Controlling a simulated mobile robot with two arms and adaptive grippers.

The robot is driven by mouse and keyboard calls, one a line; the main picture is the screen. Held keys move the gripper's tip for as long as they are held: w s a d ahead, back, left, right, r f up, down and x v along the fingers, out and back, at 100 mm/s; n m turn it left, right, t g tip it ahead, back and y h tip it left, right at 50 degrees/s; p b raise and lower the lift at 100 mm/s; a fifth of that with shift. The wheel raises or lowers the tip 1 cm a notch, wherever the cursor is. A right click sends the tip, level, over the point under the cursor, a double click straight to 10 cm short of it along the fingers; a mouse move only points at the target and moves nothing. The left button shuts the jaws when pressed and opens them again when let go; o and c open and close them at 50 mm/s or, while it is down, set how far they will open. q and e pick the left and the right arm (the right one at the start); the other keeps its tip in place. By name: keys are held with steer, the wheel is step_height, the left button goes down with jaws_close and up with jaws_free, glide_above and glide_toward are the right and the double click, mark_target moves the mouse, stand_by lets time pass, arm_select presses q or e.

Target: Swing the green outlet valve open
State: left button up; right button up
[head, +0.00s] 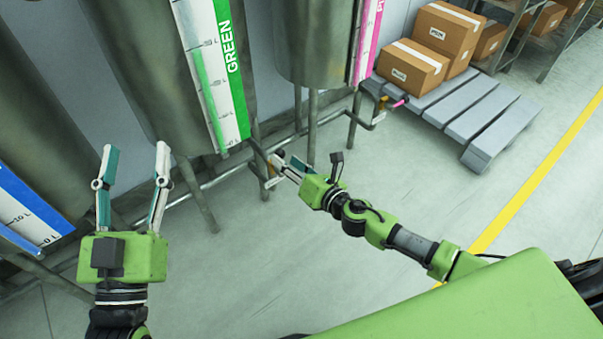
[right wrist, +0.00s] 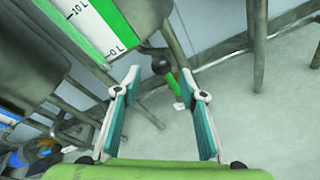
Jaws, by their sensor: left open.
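The GREEN-labelled drum (head: 160,70) stands at upper left centre in the head view, with a green-and-white level scale (head: 231,70). In the right wrist view the green valve handle (right wrist: 172,84) shows near the outlet, with a dark round end (right wrist: 162,64) and a brass-coloured part beside it. My right gripper (right wrist: 160,82) is open there, and the handle appears between its fingers in the picture; no contact is visible. In the head view my right gripper (head: 284,164) is at the outlet pipe and hides most of the valve. My left gripper (head: 134,160) is open and empty before the drum.
A pink-labelled drum (head: 312,45) with its own outlet (head: 392,102) stands to the right, and a blue-labelled scale (head: 30,215) is at far left. Metal legs and pipes (head: 200,195) run under the drums. Boxes (head: 412,68) lie on a grey pallet (head: 480,118). Open floor lies right of centre.

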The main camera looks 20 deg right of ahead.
steer(key=v, duration=0.7)
steer(key=shift+a, duration=0.15)
